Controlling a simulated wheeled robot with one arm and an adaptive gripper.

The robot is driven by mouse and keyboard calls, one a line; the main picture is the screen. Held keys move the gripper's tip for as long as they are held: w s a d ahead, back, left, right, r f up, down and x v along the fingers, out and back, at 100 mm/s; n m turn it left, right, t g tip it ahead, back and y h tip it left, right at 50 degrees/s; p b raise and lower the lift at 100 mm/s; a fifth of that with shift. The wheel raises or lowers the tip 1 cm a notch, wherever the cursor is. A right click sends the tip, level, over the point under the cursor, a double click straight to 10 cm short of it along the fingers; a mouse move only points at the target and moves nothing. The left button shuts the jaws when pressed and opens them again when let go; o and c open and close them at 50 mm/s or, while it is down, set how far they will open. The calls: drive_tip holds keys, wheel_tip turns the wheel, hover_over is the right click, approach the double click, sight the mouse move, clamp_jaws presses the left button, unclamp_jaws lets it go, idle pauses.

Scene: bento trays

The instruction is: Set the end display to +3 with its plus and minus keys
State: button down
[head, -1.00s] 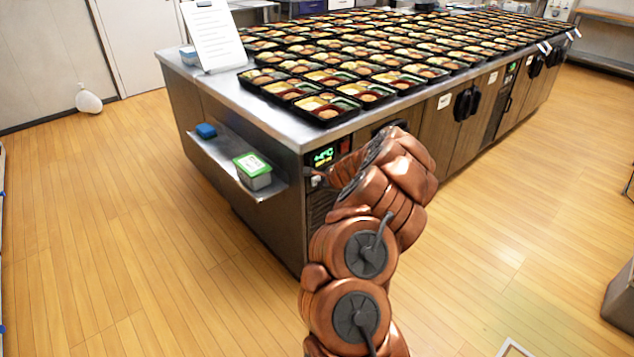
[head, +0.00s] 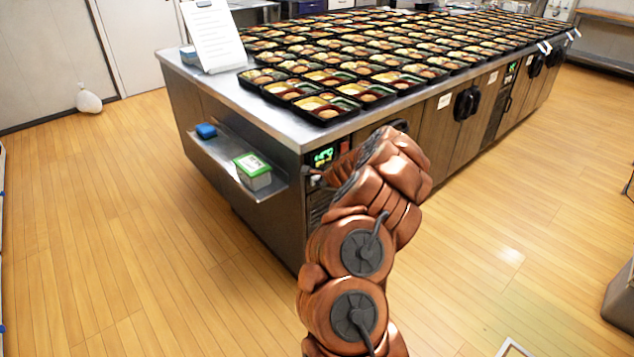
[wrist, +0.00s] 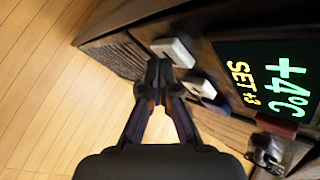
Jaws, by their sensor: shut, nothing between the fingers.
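The end display (head: 324,157) is a dark panel with green digits on the counter's near end. In the wrist view the display (wrist: 270,80) appears turned on its side and reads +4°C in large green, with SET +3 in smaller yellow. Two pale keys sit beside it, one white key (wrist: 173,52) and one second key (wrist: 201,88); I cannot read their signs. My gripper (wrist: 158,74) is shut and empty, its tips close to the keys. I cannot tell whether they touch. In the head view my arm hides most of the gripper.
A metal side shelf (head: 225,165) left of the display holds a green-lidded tub (head: 253,171) and a blue item (head: 206,130). The steel counter (head: 215,88) above carries many bento trays (head: 327,111). A red part (wrist: 276,126) sits beside the display.

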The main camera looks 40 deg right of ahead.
idle(0.5)
drive_tip(key=shift+s, duration=0.8)
drive_tip(key=shift+s+p, duration=0.15)
drive_tip(key=shift+p, duration=0.15)
drive_tip(key=shift+s+a+p, duration=0.1)
drive_tip(key=shift+s+p, duration=0.5)
drive_tip(key=shift+s, duration=1.75)
